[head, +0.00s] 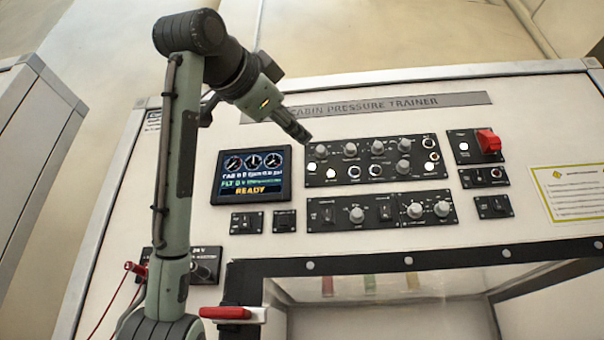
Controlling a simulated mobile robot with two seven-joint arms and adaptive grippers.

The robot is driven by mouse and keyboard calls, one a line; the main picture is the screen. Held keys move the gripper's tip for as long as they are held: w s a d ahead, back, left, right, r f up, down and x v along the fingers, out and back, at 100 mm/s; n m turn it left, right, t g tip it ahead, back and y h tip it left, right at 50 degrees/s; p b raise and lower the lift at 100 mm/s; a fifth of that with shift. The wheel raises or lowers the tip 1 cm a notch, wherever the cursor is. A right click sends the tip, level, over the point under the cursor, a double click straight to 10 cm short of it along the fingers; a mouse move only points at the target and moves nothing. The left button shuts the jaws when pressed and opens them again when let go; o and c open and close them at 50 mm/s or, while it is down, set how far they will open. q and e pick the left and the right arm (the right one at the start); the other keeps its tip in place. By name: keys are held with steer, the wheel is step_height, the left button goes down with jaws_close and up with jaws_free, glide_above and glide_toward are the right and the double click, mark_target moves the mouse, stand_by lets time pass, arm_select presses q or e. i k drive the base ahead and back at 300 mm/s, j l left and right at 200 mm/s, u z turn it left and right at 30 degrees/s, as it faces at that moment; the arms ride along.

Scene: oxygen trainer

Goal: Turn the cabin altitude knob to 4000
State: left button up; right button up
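The trainer's upper black panel (390,183) carries several grey knobs, among them one at its top left (321,150) and one at its right (403,166). A lower black panel (383,222) has three more knobs. The labels are too small to read, so I cannot tell which knob is cabin altitude or what it is set to. My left gripper (303,136) points down and right, its fingertips close to the upper panel's top left corner. Contact with the panel is not clear. The fingers overlap from this side, and no held object shows. My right gripper is out of view.
A display (253,176) reading READY sits left of the panels. A red guarded switch (488,141) is at the right. Red cables (131,268) hang at the left and a red handle (225,313) sticks out below. A dark-framed clear window (430,262) fills the lower front.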

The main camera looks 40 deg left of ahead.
mark_target(350, 150)
steer(key=k, duration=1.5)
